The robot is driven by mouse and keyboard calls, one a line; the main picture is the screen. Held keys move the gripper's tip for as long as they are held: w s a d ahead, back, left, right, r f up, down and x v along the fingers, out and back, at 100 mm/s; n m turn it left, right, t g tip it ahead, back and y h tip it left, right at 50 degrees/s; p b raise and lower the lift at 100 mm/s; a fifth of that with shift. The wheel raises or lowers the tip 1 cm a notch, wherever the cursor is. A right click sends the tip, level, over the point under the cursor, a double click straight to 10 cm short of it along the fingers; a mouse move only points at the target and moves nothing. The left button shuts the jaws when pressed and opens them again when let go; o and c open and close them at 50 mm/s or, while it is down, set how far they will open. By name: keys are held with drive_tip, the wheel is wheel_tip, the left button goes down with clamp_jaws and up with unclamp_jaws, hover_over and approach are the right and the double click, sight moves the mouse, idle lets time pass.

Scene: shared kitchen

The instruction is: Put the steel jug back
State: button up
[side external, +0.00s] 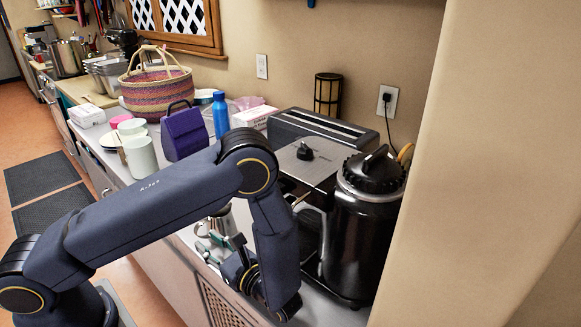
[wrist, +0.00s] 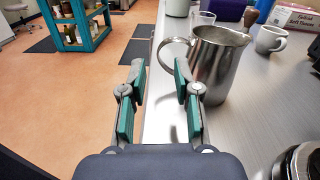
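The steel jug (wrist: 218,65) stands upright on the counter in the wrist view, ahead of my gripper and to its right. Its handle (wrist: 166,49) points left, and the right fingertip overlaps the jug's lower left side in the picture. My gripper (wrist: 161,77) is open, with nothing between its teal-padded fingers. In the side external view the jug (side external: 222,222) is partly hidden behind my gripper (side external: 221,248) at the counter's front edge. I cannot tell whether the finger touches the jug.
A black coffee urn (side external: 362,235) and a steel-topped machine (side external: 310,160) stand right of the jug in the side external view. A white cup (wrist: 270,39), a glass (wrist: 203,20) and a tissue box (wrist: 293,16) sit beyond it in the wrist view. The floor lies left.

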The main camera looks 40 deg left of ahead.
drive_tip(key=d, duration=0.6)
drive_tip(key=shift+d, duration=0.15)
drive_tip(key=shift+d+r+n+h, duration=0.15)
drive_tip(key=shift+r+n+h, duration=0.05)
drive_tip(key=shift+n+h, duration=0.1)
drive_tip(key=s+d+r+n+g+h, duration=0.2)
drive_tip(key=s+d+r+n+h, duration=0.1)
drive_tip(key=d+r+n+h, duration=0.5)
drive_tip(key=s+a+r+n+t+h, duration=0.5)
drive_tip(key=a+r+n+t+h, duration=0.3)
drive_tip(key=a+r, duration=0.4)
drive_tip(key=shift+r+h, duration=0.4)
drive_tip(key=shift+h, duration=0.3)
